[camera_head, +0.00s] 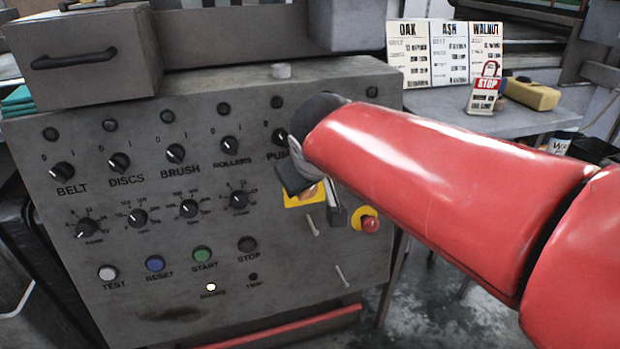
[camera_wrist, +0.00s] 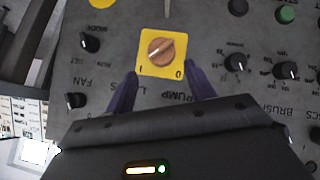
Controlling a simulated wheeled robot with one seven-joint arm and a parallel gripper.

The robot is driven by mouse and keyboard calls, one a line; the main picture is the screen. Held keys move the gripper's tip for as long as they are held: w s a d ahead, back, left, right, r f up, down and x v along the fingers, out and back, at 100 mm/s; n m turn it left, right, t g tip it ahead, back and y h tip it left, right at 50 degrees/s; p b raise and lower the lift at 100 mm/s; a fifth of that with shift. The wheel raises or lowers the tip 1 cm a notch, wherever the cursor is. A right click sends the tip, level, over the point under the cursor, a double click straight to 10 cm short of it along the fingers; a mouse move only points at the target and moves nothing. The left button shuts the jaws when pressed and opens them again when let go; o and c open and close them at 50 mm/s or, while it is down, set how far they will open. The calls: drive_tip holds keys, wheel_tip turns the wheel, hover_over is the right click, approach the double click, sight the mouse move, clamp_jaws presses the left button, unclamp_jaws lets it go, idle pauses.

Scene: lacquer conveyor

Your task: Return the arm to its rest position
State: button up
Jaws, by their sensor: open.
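My red arm (camera_head: 440,185) reaches from the right across the front of a grey control panel (camera_head: 120,300). My gripper (camera_head: 316,198) is at the panel's right part, over a yellow plate with a rotary switch. In the wrist view my gripper (camera_wrist: 160,70) has its two dark fingers apart, one on each side below the orange knob (camera_wrist: 160,52) on the yellow plate (camera_wrist: 160,72). Nothing is seen held between them. I cannot tell whether the fingertips touch the panel. In the head view my gripper hides most of the yellow plate.
A red mushroom button (camera_head: 370,224) sits just right of my gripper. Black knobs and coloured buttons cover the panel; the mains lamp (camera_head: 210,287) is lit. A box with a handle (camera_head: 85,60) stands on top. A table (camera_head: 430,104) with wood cards (camera_head: 449,52) is behind my arm.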

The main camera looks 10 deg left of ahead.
drive_tip(key=s+d+f+m+h+p, duration=0.1)
drive_tip(key=s+d+m, duration=0.2)
drive_tip(key=d, duration=0.6)
drive_tip(key=s+d+f+m+h, duration=0.1)
drive_tip(key=s+d+m+h, duration=0.15)
drive_tip(key=d, duration=0.75)
drive_tip(key=s+d+f+m+g+p, duration=0.1)
drive_tip(key=s+d+f+m+g, duration=0.1)
drive_tip(key=s+d+f, duration=0.4)
drive_tip(key=s+d+m, duration=0.1)
drive_tip(key=s+d, duration=0.1)
drive_tip(key=s, duration=0.2)
drive_tip(key=shift+s+d+m+y, duration=0.35)
drive_tip(key=shift+s, duration=0.05)
drive_tip(key=shift+r, duration=0.1)
